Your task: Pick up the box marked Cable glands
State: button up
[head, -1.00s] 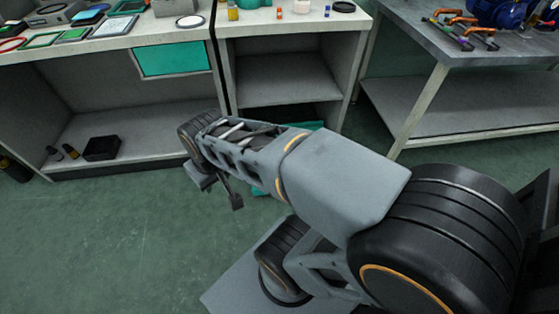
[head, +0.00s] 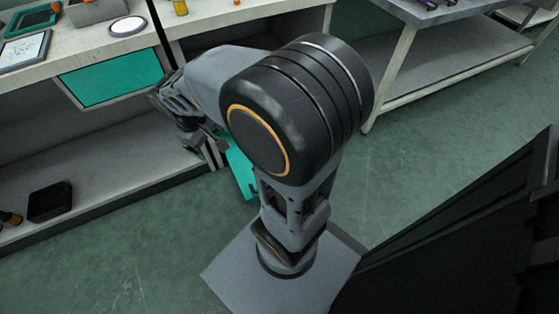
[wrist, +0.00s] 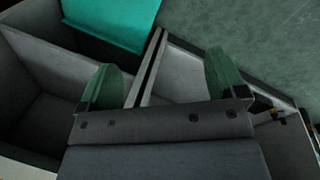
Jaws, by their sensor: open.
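I cannot make out a box marked Cable glands in either view now; no label can be read. My gripper (head: 207,150) is in front of the benches in the head view, partly hidden behind my own arm. In the wrist view my gripper (wrist: 161,80) shows its two green-padded fingers wide apart, with nothing between them. Beyond the fingers are grey bench panels and shelf space. An unmarked black box (head: 50,202) sits on the lower shelf at the left, well away from my gripper.
A bench (head: 95,45) with a teal panel (head: 112,77) stands at the left, carrying frames and a round white-faced item (head: 128,26). A second teal piece (head: 241,172) shows behind my arm. A grey table (head: 455,70) stands at the right. Green floor (head: 425,165) is clear there.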

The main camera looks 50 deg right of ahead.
jog(key=shift+o, duration=0.8)
jog(key=w+d+f+n+g+h+b, duration=0.1)
jog(key=w+d+f+n+g+h, duration=0.2)
jog(key=w+d+f, duration=0.4)
notch_tip(320, 180, down, 4)
jog(key=shift+w+d+r, duration=0.1)
jog(key=shift+w+d, duration=0.05)
jog(key=shift+w, duration=0.15)
jog(key=w+d+f+n+g+h+b, duration=0.1)
jog(key=d+f+n+h, duration=0.35)
jog(key=f, duration=1.05)
jog(key=d+f+n+g+h+b, duration=0.15)
jog(key=d+f+n+h, duration=0.35)
jog(key=f, duration=1)
jog(key=d+f, duration=0.1)
jog(key=d, duration=0.1)
jog(key=s+d+f+y+b, duration=0.1)
jog(key=d, duration=0.2)
jog(key=s+d+f+y+b, duration=0.1)
jog(key=d, duration=0.1)
jog(key=shift+s+d+f+m+t, duration=0.15)
jog(key=shift+d+f+m+t, duration=0.1)
jog(key=shift+d+m, duration=0.1)
jog(key=shift+b+x, duration=1.55)
jog(key=shift+x, duration=1.55)
jog(key=shift+s+r, duration=0.1)
jog(key=shift+c, duration=0.4)
jog(key=c, duration=0.7)
